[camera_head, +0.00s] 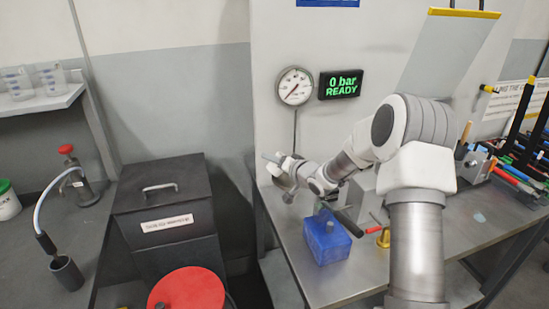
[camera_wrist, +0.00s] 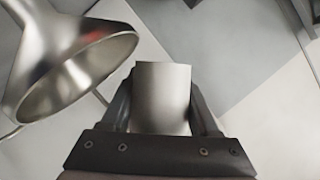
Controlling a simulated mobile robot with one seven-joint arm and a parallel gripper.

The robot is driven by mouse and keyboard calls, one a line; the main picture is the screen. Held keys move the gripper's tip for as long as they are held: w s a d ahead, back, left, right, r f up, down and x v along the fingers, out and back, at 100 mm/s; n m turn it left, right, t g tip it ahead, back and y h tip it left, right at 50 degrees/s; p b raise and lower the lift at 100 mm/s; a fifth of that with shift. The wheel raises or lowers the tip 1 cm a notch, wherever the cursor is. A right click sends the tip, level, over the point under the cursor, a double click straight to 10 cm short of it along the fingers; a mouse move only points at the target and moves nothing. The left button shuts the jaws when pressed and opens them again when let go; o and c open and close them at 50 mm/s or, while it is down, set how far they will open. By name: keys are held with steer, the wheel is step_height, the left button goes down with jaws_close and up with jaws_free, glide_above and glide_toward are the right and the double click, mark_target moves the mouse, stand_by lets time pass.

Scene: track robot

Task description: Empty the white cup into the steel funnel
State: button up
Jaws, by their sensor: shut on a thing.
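My gripper (camera_wrist: 161,92) is shut on a pale grey-white cylinder, which looks like the white cup (camera_wrist: 162,105), between its two dark fingers in the wrist view. The cup's inside and contents are hidden from this angle. The steel funnel (camera_wrist: 85,75) is at the upper left of the wrist view, its wide mouth facing the cup with a visible gap between them. In the head view my gripper (camera_head: 291,172) is beyond the left edge region of the metal bench, below the gauge. Cup and funnel are too small there to tell apart surely.
A blue box (camera_head: 327,240) stands on the metal bench (camera_head: 330,285) below my forearm. A dark lidded bin (camera_head: 165,215) and a red disc (camera_head: 187,290) are to the left. A round gauge (camera_head: 295,86) and a green "0 bar READY" display (camera_head: 341,84) are on the wall behind.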

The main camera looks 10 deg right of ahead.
steer(key=shift+r+m+y+p, duration=0.35)
steer(key=shift+m+p, duration=0.3)
steer(key=shift+p, duration=0.2)
steer(key=shift+r+m+y+p, duration=0.2)
steer(key=shift+m+y+p, duration=0.15)
steer(key=shift+m+p, duration=0.4)
steer(key=shift+d+r+m+t+y+p, duration=0.3)
steer(key=shift+m+t+y+p, duration=0.15)
steer(key=shift+m+p, duration=0.4)
steer(key=shift+r+m+t+y, duration=0.15)
steer(key=shift+m+t+y, duration=0.1)
steer(key=shift+m, duration=0.35)
steer(key=shift+r+m+t+y, duration=0.1)
steer(key=shift+r+m+y, duration=0.1)
steer(key=shift+m, duration=0.35)
steer(key=shift+w+d, duration=0.1)
steer(key=shift+d, duration=0.15)
stand_by(0.3)
